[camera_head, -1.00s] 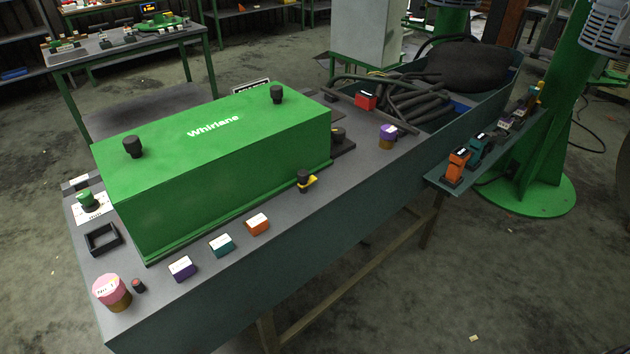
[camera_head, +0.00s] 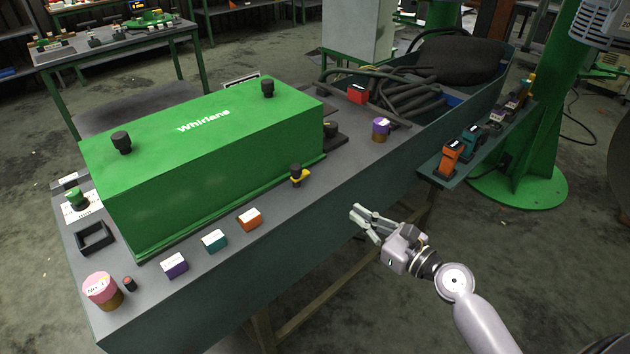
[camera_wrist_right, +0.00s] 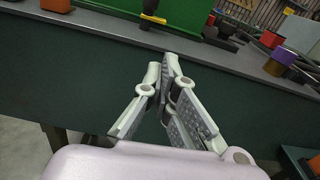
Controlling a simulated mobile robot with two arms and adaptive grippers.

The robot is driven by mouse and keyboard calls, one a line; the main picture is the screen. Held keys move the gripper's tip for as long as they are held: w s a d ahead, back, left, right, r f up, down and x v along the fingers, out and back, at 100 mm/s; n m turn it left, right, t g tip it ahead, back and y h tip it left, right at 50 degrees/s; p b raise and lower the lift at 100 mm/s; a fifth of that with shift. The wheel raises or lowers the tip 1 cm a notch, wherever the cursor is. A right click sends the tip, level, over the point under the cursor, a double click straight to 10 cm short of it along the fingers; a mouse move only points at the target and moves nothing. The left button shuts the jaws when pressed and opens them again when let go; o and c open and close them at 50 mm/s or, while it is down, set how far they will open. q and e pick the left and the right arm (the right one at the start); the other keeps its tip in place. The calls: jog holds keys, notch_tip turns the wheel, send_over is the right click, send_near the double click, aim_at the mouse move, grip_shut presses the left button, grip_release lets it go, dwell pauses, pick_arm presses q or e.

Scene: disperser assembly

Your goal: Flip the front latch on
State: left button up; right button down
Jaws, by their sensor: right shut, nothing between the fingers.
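The front latch (camera_head: 297,174) is a small black knob with a yellow base on the bench top, at the near long side of the green Whirlane cover (camera_head: 205,160). It also shows at the top of the right wrist view (camera_wrist_right: 151,10). My right gripper (camera_head: 358,213) is in front of the bench's near side, to the right of the latch and apart from it. Its fingers are together with nothing between them, as the right wrist view (camera_wrist_right: 163,66) shows. My left gripper is in neither view.
Purple, teal and orange blocks (camera_head: 249,219) stand along the bench's near edge, left of the latch. A purple-topped cylinder (camera_head: 381,130) stands to its right. A side shelf (camera_head: 437,178) with orange and teal items sticks out at right. The bench top between latch and edge is clear.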

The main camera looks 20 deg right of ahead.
jog(key=shift+s+a+r+m, duration=0.1)
jog(key=shift+r+m, duration=0.05)
jog(key=shift+r, duration=0.4)
jog(key=shift+a+r+m, duration=0.1)
jog(key=shift+r+m, duration=0.05)
jog(key=shift+r, duration=0.35)
jog(key=p, duration=0.2)
send_near(307, 175)
jog(key=x, duration=0.7)
